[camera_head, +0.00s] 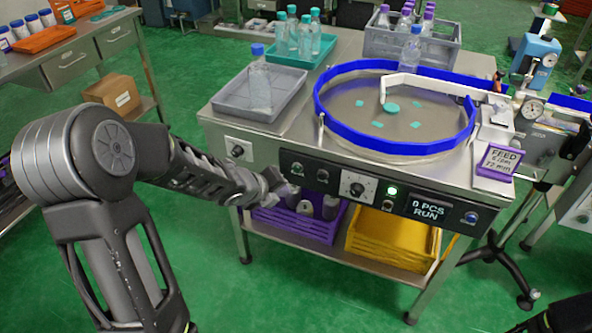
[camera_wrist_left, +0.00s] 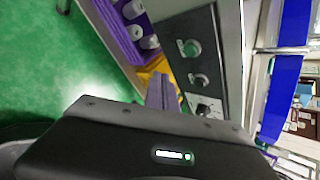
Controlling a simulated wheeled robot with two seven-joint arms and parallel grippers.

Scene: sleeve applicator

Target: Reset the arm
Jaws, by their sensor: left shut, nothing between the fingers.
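My left arm comes in from the left in the head view, and its gripper (camera_head: 277,186) is in front of the machine's front panel, near the buttons at the panel's left part. In the left wrist view the gripper's fingers (camera_wrist_left: 163,92) are together with nothing between them. They point towards the panel and the lower shelf. I cannot tell whether they touch the panel. My right gripper does not show; a dark shape at the bottom right corner may be part of my right arm.
The steel machine table carries a blue-rimmed round turntable (camera_head: 383,148), a grey tray (camera_head: 232,103) with a blue-capped bottle (camera_head: 260,82), a teal tray (camera_head: 318,54) and a grey crate (camera_head: 447,52). A purple crate (camera_head: 290,226) and yellow crate (camera_head: 390,237) sit below. The green floor in front is clear.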

